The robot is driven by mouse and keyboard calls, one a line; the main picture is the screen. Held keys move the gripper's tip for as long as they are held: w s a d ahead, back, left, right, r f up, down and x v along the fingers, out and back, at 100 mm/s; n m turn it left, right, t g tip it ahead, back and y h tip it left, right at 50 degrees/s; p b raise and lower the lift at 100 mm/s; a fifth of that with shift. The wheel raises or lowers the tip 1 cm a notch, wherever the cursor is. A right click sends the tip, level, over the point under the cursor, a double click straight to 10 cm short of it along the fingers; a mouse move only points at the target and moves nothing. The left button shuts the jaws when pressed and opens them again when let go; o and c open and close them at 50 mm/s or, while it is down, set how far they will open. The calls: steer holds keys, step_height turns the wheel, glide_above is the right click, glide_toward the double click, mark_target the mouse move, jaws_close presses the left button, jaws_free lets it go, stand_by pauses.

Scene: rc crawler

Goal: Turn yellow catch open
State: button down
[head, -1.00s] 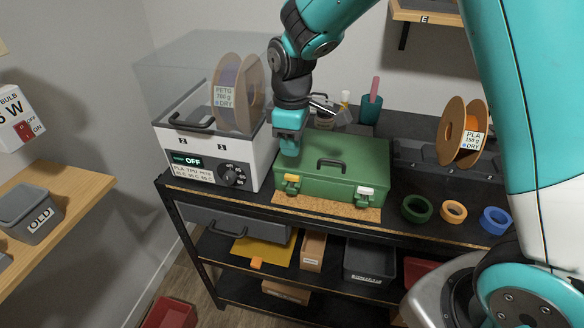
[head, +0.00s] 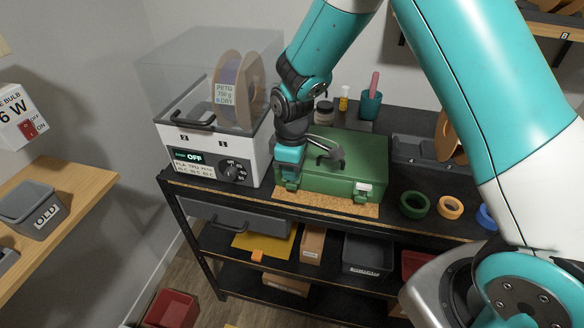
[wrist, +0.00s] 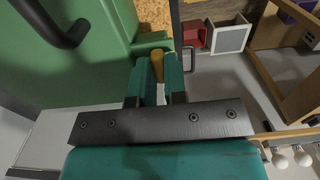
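The green case (head: 345,165) stands closed on the bench, its black handle (head: 330,160) on the lid. My gripper (head: 291,183) is at the left of its front edge and hides the yellow catch in the head view. In the wrist view the yellow catch (wrist: 157,66) sits between the two teal fingertips of my gripper (wrist: 157,72), with little or no gap on either side. My gripper looks shut on it. The white catch (head: 364,187) is at the right of the case's front.
A white filament dryer (head: 210,155) with a clear lid stands close left of my gripper. Green (head: 414,205) and orange (head: 450,207) rings lie right of the case. A cork mat (head: 330,205) lies under the case front.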

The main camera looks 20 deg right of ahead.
steer(key=shift+m, duration=1.5)
steer(key=c, duration=1.4)
jaws_free()
steer(key=shift+r, duration=0.1)
steer(key=shift+c, duration=0.2)
